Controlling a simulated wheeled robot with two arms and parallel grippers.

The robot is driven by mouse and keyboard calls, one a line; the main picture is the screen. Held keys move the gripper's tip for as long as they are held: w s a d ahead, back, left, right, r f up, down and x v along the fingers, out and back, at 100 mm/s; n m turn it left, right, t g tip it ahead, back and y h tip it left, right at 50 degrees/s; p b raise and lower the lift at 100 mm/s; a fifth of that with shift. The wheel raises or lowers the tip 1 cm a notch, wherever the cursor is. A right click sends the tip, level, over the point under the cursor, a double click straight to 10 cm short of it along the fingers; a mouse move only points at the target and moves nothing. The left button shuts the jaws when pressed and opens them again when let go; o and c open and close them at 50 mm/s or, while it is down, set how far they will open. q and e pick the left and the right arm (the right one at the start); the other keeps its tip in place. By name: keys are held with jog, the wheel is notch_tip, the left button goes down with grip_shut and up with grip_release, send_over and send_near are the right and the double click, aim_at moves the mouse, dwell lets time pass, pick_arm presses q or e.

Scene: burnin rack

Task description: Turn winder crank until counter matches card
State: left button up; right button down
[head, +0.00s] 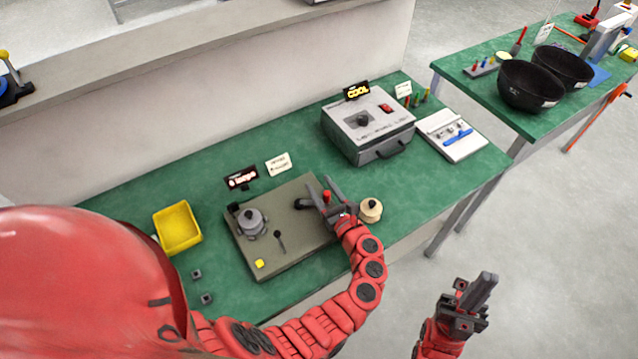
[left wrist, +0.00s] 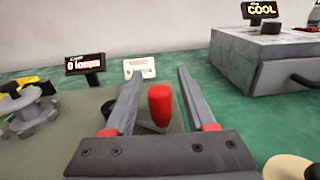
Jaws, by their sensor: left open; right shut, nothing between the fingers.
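The winder is a grey-olive base plate (head: 285,252) on the green bench, with a grey spool (head: 252,224) at its left. The crank's red handle (head: 327,196) is at its right end. In the left wrist view the red handle (left wrist: 160,104) stands upright between the fingers, with gaps on both sides. My left gripper (head: 327,187) is open around it. The black counter (head: 241,178) reads "0 loops" or "6 loops"; I cannot tell the digit. The cream card (head: 278,164) stands beside it, its text too small to read. My right gripper (head: 477,294) is shut and empty, off the bench.
A yellow bin (head: 178,228) lies left of the winder. A grey box with a "COOL" sign (head: 357,90) stands behind to the right. A round cream-coloured knobbed item (head: 371,210) sits close right of my left gripper. Two small dark blocks (head: 206,298) lie near the front edge.

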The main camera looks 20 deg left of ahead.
pick_arm(q)
grip_shut()
dwell(1.4)
